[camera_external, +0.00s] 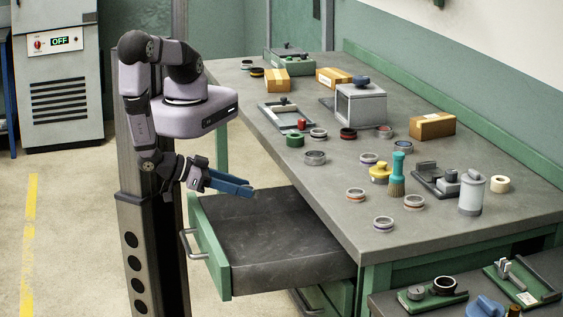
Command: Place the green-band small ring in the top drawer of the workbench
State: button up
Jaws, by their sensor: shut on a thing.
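My gripper (248,190), with blue fingers, is above the left part of the open top drawer (275,245) of the workbench (375,240). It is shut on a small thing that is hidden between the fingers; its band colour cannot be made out. The drawer is pulled out to the left, with a green front and a dark floor that looks empty where it shows. No ring on the bench clearly shows a green band. A solid green round piece (295,140) stands near the bench's left edge.
Several metal rings with coloured bands, including an orange-band ring (356,194), are spread on the bench. Cardboard boxes (432,126), a grey box-shaped machine (361,104), a brush (397,177) and a canister (472,193) also stand there. A lower side table (400,300) is at front right.

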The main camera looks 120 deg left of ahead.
jog(key=shift+f, duration=0.25)
notch_tip(320, 180, down, 4)
jog(key=b, duration=0.3)
jog(key=shift+r+b, duration=0.2)
jog(key=shift+b, duration=0.15)
jog(key=shift+f+b, duration=0.3)
jog(key=shift+f, duration=0.25)
jog(key=o, duration=1.1)
jog(key=shift+c, duration=0.2)
